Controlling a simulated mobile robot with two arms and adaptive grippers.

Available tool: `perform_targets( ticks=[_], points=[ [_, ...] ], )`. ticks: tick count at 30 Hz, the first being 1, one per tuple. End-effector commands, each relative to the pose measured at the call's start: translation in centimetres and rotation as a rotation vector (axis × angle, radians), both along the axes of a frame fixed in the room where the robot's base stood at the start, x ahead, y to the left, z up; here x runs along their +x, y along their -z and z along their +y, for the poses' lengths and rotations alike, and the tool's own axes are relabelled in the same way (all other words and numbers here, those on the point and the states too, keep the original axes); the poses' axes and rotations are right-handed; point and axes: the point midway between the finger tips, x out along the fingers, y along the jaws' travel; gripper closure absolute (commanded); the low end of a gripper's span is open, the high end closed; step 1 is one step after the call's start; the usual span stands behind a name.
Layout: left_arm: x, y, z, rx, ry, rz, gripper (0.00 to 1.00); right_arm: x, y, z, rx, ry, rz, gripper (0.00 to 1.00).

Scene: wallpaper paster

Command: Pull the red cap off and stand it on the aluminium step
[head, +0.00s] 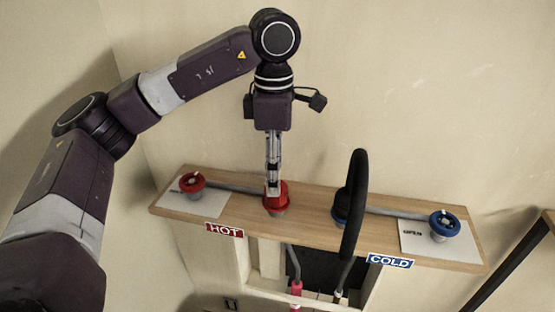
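A red cap (277,205) sits on a grey fitting near the middle of the wooden board, at the end of a grey pipe. My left gripper (272,190) points straight down, with its fingertips at the top of this cap. The fingers are seen edge-on, so I cannot tell whether they are closed on it. A second red piece, a round knob (191,183), stands on a white plate at the board's left end. I cannot make out an aluminium step with certainty. My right gripper is not in view.
The wooden board (320,228) carries HOT (224,230) and COLD (389,262) labels. A blue knob (445,223) stands at its right end. An opening lies below.

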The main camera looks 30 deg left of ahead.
Motion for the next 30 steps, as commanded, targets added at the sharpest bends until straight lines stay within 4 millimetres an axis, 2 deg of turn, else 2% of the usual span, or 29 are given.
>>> perform_targets(
  ticks=[3, 9, 20, 30],
  points=[
    [-0.1, 1.8, 0.1, 0.000, -0.001, 0.004, 0.44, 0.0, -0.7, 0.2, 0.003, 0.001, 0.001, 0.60],
    [0.0, 4.1, 0.0, 0.000, 0.000, 0.001, 0.44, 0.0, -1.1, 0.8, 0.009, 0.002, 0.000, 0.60],
    [0.0, 4.8, 0.0, -0.001, 0.000, 0.000, 0.44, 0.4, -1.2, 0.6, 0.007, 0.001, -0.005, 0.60],
    [0.0, 4.8, 0.0, -0.001, 0.000, 0.000, 0.79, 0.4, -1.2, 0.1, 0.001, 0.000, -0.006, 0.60]
  ],
)
